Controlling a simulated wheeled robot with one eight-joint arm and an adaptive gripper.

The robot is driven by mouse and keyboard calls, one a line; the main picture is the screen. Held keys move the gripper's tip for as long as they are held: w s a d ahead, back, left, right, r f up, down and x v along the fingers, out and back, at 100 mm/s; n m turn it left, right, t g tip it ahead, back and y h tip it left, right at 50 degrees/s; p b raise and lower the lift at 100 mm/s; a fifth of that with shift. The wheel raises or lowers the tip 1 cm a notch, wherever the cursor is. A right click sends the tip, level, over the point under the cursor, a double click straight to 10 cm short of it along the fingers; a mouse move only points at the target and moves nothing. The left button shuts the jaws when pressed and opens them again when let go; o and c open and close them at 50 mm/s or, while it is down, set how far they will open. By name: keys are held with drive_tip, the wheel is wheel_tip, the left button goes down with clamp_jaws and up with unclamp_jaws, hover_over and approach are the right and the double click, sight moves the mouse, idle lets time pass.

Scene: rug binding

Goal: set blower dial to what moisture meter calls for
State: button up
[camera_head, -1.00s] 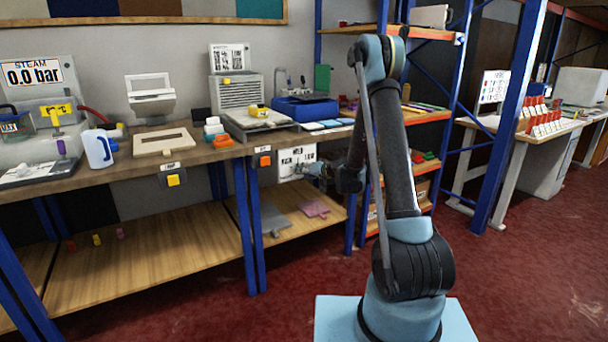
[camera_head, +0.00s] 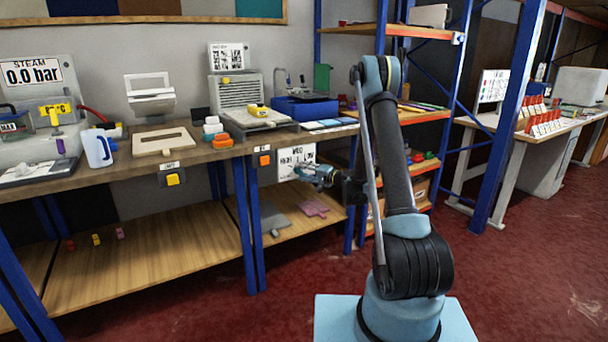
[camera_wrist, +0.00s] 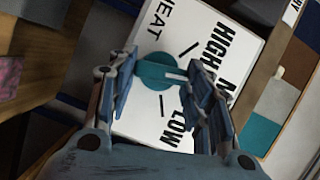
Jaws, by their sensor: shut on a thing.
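The blower control is a white panel (camera_head: 292,158) below the bench front, marked HEAT, HIGH and LOW in the wrist view (camera_wrist: 205,22). Its round teal dial (camera_wrist: 150,84) has a pale pointer line, which points right in the wrist view, between the HIGH and LOW marks. A third label beginning with M is partly hidden. My gripper (camera_wrist: 163,74) is shut on the dial's raised grip, one finger on each side. In the head view my gripper (camera_head: 314,174) is at the panel and hides part of it. I cannot surely identify the moisture meter or read it.
The bench (camera_head: 140,168) above the panel holds a grey louvred unit (camera_head: 236,92), a blue machine (camera_head: 305,108) and small coloured blocks. A blue rack post (camera_head: 254,215) stands left of the panel. The lower shelf (camera_head: 160,245) is mostly clear. Red carpet lies in front.

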drive_tip(key=shift+w+d+f+m+y, duration=0.15)
drive_tip(key=shift+m+y, duration=0.25)
drive_tip(key=shift+m, duration=0.6)
drive_tip(key=o, duration=1)
drive_tip(key=shift+f, duration=0.1)
drive_tip(key=shift+o, duration=0.2)
drive_tip(key=shift+r, duration=0.2)
